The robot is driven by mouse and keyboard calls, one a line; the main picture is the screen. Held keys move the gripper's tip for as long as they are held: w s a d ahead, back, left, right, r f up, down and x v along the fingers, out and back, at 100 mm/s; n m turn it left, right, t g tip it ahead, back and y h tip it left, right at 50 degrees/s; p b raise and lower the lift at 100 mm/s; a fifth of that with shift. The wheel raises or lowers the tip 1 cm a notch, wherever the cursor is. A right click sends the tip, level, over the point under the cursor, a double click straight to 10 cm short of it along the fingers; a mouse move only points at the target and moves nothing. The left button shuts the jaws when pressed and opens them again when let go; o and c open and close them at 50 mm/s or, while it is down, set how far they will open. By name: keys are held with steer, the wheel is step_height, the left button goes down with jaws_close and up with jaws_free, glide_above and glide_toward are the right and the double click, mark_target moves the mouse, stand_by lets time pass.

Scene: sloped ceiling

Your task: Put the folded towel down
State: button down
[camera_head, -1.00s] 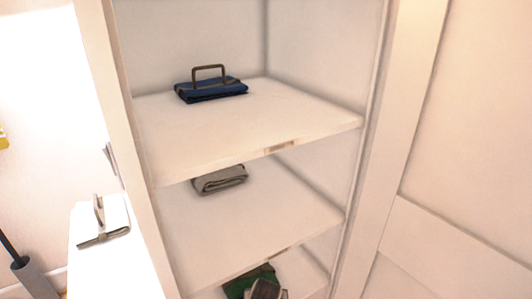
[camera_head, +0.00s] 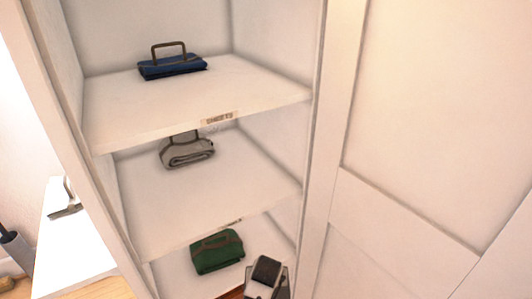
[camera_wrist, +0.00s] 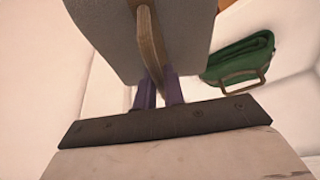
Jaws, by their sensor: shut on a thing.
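A grey folded towel (camera_wrist: 100,35) with a tan handle (camera_wrist: 150,40) hangs in my gripper (camera_wrist: 159,92). The purple fingers are shut on that handle in the wrist view. In the head view my gripper (camera_head: 265,280) is at the bottom edge, just right of a green folded towel, and most of what it holds is hidden or out of frame. The green towel (camera_head: 217,255) lies on the lowest visible shelf (camera_head: 185,280), and it shows at the right of the wrist view (camera_wrist: 240,58).
A blue folded towel (camera_head: 172,66) lies on the top shelf (camera_head: 180,105). Another grey towel (camera_head: 187,153) lies on the middle shelf (camera_head: 210,200). Both shelves have free room in front. A cabinet door (camera_head: 430,100) is at right, and a white table (camera_head: 70,250) at left.

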steer(key=d+f, duration=0.2)
steer(key=f, duration=0.1)
steer(key=s+d+f, duration=0.1)
steer(key=d+f, duration=0.1)
steer(key=f, duration=0.1)
steer(key=s+d+f, duration=0.1)
steer(key=d+f, duration=0.1)
steer(key=f, duration=0.1)
steer(key=shift+f, duration=0.2)
steer(key=a, duration=0.6)
steer(key=shift+s+a+f, duration=0.1)
steer(key=shift+f, duration=0.15)
steer(key=shift+f, duration=0.1)
